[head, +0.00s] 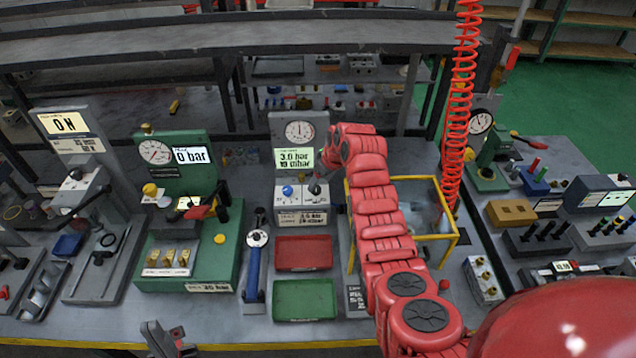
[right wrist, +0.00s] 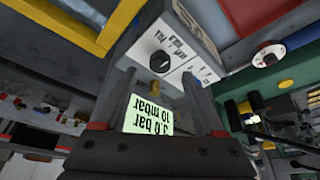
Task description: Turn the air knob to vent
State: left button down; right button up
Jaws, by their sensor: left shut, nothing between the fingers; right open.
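A grey pressure station (head: 299,160) with a round dial and a lit display reading 3.0 bar, 10 mbar stands mid-bench. Its white panel carries a blue knob (head: 287,190) and a darker knob (head: 314,188). In the right wrist view, upside down, the darker knob (right wrist: 160,62) is beside printed labels too small to read surely, so I cannot tell which is the air knob. My right gripper (right wrist: 160,78) is open, its fingers either side of that knob in this view, apparently apart from it. My left gripper (head: 168,340) is shut and empty at the bench's front edge.
A red tray (head: 304,238) and a green tray (head: 305,283) lie before the station. A blue-handled lever (head: 253,275) is to their left. A yellow-framed bin (head: 452,238) is partly behind my right arm. A green 0 bar station (head: 205,240) stands left.

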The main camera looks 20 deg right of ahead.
aim_at(316, 188)
jog(key=shift+p+x, duration=0.3)
jog(key=shift+x, duration=1.5)
jog(key=shift+f, duration=0.1)
grip_shut()
